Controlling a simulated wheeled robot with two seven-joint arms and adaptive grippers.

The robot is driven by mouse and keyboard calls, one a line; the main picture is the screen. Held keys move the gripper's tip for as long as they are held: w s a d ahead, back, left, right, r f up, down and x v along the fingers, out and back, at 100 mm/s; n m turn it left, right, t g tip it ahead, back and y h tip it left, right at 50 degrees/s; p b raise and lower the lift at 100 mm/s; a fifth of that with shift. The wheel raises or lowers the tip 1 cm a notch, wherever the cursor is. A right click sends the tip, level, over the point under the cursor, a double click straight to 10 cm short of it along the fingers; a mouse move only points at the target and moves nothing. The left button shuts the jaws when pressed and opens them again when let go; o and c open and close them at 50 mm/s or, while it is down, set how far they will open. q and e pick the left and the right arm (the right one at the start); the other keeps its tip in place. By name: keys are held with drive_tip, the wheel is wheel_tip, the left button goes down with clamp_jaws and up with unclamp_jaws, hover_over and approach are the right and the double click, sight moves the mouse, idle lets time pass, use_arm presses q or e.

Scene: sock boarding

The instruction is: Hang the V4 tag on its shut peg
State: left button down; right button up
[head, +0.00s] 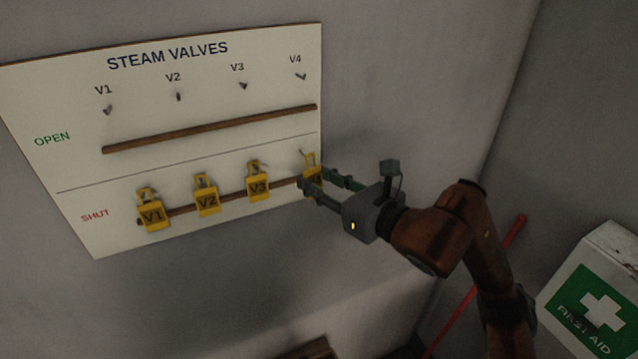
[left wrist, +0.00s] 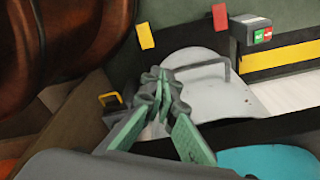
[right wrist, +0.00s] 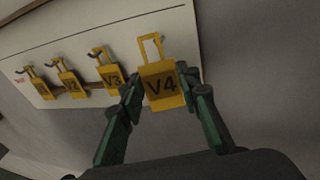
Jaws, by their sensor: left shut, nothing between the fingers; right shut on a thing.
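The yellow V4 tag (head: 312,161) is at the right end of the shut row on the steam valves board (head: 220,70). My right gripper (head: 314,179) is shut on it, with one finger at each side. In the right wrist view the V4 tag (right wrist: 161,84) is nearly upright, its open loop above the body. My left gripper (left wrist: 163,88) is shut and empty, away from the board, seen only in the left wrist view.
Tags V1 (head: 152,215), V2 (head: 207,201) and V3 (head: 258,186) hang on the shut pegs to the left. The open pegs above are bare. A wooden strip (head: 232,194) runs behind the tags. A first aid box (head: 595,300) stands at the lower right.

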drive_tip(key=shift+w+a+p, duration=0.15)
drive_tip(key=shift+w+a, duration=0.05)
drive_tip(key=shift+w, duration=0.3)
drive_tip(key=shift+w+a+p, duration=0.15)
drive_tip(key=shift+w, duration=0.3)
drive_tip(key=shift+w+a+f, duration=0.1)
drive_tip(key=shift+w+f, duration=0.05)
drive_tip(key=shift+w, duration=0.05)
drive_tip(key=shift+w+a+f+b, duration=0.2)
drive_tip(key=shift+w+f+b, duration=0.25)
drive_tip(key=shift+b, duration=0.55)
drive_tip(key=o, duration=0.8)
